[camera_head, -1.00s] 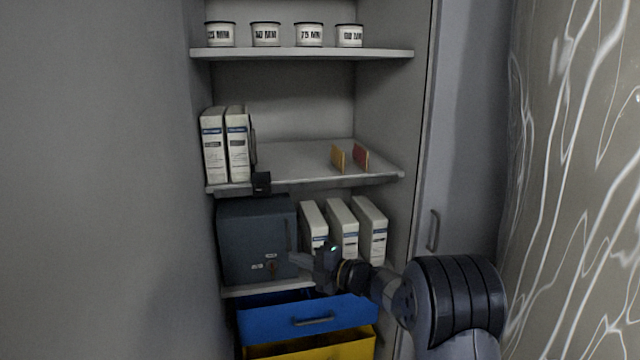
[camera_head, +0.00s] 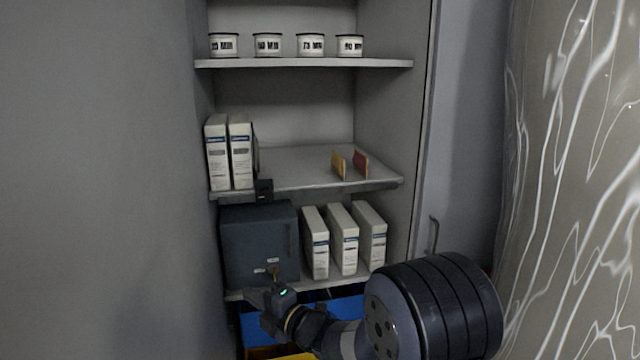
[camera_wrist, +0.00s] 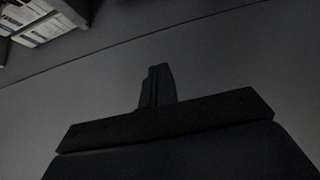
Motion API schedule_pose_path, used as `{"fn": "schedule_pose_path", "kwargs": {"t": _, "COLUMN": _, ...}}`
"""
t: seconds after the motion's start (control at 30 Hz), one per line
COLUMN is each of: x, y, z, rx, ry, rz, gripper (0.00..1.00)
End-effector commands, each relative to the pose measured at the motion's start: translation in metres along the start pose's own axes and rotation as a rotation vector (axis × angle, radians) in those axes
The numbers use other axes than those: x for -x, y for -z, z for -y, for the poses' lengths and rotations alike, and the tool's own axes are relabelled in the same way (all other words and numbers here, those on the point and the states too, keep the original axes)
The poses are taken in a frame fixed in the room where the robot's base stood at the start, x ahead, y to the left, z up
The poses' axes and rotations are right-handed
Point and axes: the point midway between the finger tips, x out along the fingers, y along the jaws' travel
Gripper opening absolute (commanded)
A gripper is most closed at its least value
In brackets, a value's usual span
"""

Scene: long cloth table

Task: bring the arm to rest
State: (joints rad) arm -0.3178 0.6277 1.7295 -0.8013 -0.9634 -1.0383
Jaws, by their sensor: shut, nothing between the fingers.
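My gripper (camera_head: 262,300) is at the lower middle of the head view, in front of the bottom shelf edge and above the blue drawer. It is shut and empty. In the wrist view its closed fingers (camera_wrist: 156,87) point up the picture toward a plain grey surface. My arm reaches in from the lower right of the head view. The dark grey box (camera_head: 255,245) stands just behind my gripper; whether they touch cannot be told.
White binders (camera_head: 343,240) stand right of the box, and two more (camera_head: 228,152) on the middle shelf (camera_head: 310,183). Labelled cups (camera_head: 268,45) line the top shelf. A blue drawer (camera_head: 340,308) and a yellow one (camera_head: 275,352) lie below. A patterned panel (camera_head: 565,180) is at right.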

Motion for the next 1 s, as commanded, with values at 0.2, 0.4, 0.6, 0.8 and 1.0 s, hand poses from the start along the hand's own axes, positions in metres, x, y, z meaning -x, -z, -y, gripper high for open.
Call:
{"fn": "schedule_pose_path", "kwargs": {"t": 0.2, "x": -0.006, "y": 0.015, "z": -0.002, "rx": 0.000, "ry": 0.000, "rz": 0.061, "gripper": 0.00}}
{"fn": "schedule_pose_path", "kwargs": {"t": 0.4, "x": -0.011, "y": 0.025, "z": -0.001, "rx": -0.001, "ry": 0.001, "rz": 0.113, "gripper": 0.00}}
{"fn": "schedule_pose_path", "kwargs": {"t": 0.6, "x": -0.015, "y": 0.031, "z": -0.001, "rx": 0.000, "ry": 0.001, "rz": 0.148, "gripper": 0.00}}
{"fn": "schedule_pose_path", "kwargs": {"t": 0.8, "x": -0.017, "y": 0.033, "z": 0.000, "rx": 0.000, "ry": 0.000, "rz": 0.161, "gripper": 0.00}}
{"fn": "schedule_pose_path", "kwargs": {"t": 1.0, "x": -0.017, "y": 0.033, "z": 0.000, "rx": 0.000, "ry": 0.000, "rz": 0.162, "gripper": 0.00}}
